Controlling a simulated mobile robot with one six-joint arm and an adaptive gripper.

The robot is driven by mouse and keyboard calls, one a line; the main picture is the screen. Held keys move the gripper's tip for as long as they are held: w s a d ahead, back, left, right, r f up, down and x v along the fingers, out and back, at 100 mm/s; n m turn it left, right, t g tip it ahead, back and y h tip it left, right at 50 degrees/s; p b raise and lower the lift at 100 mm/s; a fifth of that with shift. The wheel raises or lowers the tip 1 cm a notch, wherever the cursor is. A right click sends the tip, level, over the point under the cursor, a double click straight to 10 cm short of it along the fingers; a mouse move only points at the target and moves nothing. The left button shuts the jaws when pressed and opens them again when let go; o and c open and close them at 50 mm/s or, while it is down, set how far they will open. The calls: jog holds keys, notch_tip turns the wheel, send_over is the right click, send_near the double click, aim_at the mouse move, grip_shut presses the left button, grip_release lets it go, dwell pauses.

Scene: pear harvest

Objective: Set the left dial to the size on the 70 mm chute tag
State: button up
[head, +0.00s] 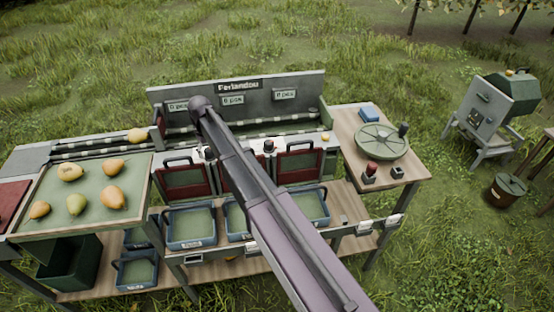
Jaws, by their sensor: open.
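The grading bench's back panel (300,90) stands at the centre. A small white-and-dark fitting (206,152), possibly the left dial, is partly seen on the ledge beside my arm. A dark knob (268,147) on a pale base stands farther right on that ledge. Their settings are too small to read. Small pale tags (193,259) sit on the lower front rail; I cannot tell which is the 70 mm chute tag. My arm crosses the bench from lower right to upper left. My gripper is not visible, and my arm covers part of the middle chute.
A tray (97,225) of pears is at left. Red-framed chutes (299,161) stand above blue crates (191,243). A side table (345,125) holds a round green turntable (382,141) and a red-topped item (370,172). A grey-green machine (492,112) stands on the grass at right.

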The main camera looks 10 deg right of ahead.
aim_at(209, 149)
jog(key=n, duration=0.6)
jog(key=shift+n, duration=0.4)
jog(key=n, duration=0.6)
jog(key=shift+n, duration=0.4)
jog(key=shift+r, duration=0.25)
notch_tip(209, 149, up, 14)
jog(key=p, duration=1.4)
jog(key=s+d+f+m+b, duration=0.2)
jog(key=s+d+f+m, duration=0.1)
jog(key=s+d+m, duration=1.4)
jog(key=shift+s+d+b, duration=0.35)
jog(key=shift+s+d, duration=1.35)
jog(key=shift+s, duration=0.55)
jog(key=shift+f, duration=0.1)
